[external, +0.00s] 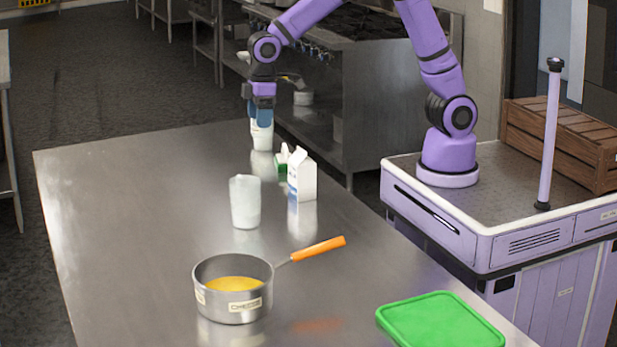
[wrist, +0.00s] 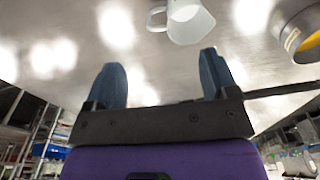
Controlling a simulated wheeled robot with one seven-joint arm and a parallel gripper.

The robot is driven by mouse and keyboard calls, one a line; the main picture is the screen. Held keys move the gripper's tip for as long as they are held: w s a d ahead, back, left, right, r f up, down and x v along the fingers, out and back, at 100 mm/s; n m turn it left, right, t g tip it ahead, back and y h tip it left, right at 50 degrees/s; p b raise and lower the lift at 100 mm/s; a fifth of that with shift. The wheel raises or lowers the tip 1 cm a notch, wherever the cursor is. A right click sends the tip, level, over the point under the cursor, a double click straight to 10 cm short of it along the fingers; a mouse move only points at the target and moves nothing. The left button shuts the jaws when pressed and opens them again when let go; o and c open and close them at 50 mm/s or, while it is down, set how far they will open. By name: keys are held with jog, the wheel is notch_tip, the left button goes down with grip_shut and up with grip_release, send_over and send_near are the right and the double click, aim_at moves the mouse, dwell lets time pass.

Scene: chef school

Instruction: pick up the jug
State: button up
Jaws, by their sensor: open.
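The jug (external: 245,202) is whitish and translucent and stands upright on the steel table, left of a milk carton. It also shows at the top of the wrist view (wrist: 190,22), with its handle on the left. My gripper (external: 261,115) is near the table's far end, beyond the jug and apart from it, with its fingers pointing down. In the wrist view my gripper (wrist: 163,82) has its two blue fingers spread, with only table surface seen between them.
A white container (external: 262,137) stands just below my gripper in the external view. The milk carton (external: 303,176) and a small green-and-white item (external: 282,161) are right of the jug. A pot (external: 233,295) with an orange handle and a green tray (external: 440,322) are nearer. The table's left side is clear.

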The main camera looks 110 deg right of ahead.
send_over(241, 175)
jog(key=shift+g, duration=0.4)
jog(key=f, duration=0.8)
jog(key=shift+s+f, duration=0.1)
jog(key=shift+s, duration=0.1)
notch_tip(241, 175, down, 11)
jog(key=shift+w+r, duration=0.1)
jog(key=shift+r, duration=0.05)
jog(key=shift+c, duration=0.3)
jog(key=c, duration=1.1)
